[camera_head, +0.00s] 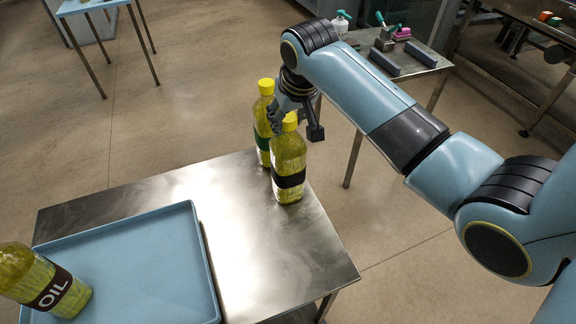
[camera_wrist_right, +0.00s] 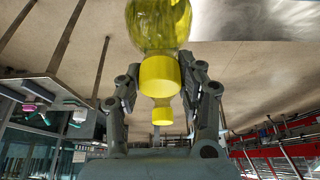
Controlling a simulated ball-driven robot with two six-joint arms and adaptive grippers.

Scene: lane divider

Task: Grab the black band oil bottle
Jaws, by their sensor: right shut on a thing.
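An oil bottle with a black band (camera_head: 289,161) and a yellow cap stands upright near the metal table's far right corner. My right gripper (camera_head: 295,122) is at its cap, one finger on each side, shut on it. In the right wrist view the yellow cap (camera_wrist_right: 159,75) lies between the fingers (camera_wrist_right: 163,90). A bottle with a green band (camera_head: 263,130) stands just behind it. Another yellow-green bottle (camera_head: 42,284), with a black OIL label, is on the blue tray at the lower left, partly cut off. My left gripper is out of view.

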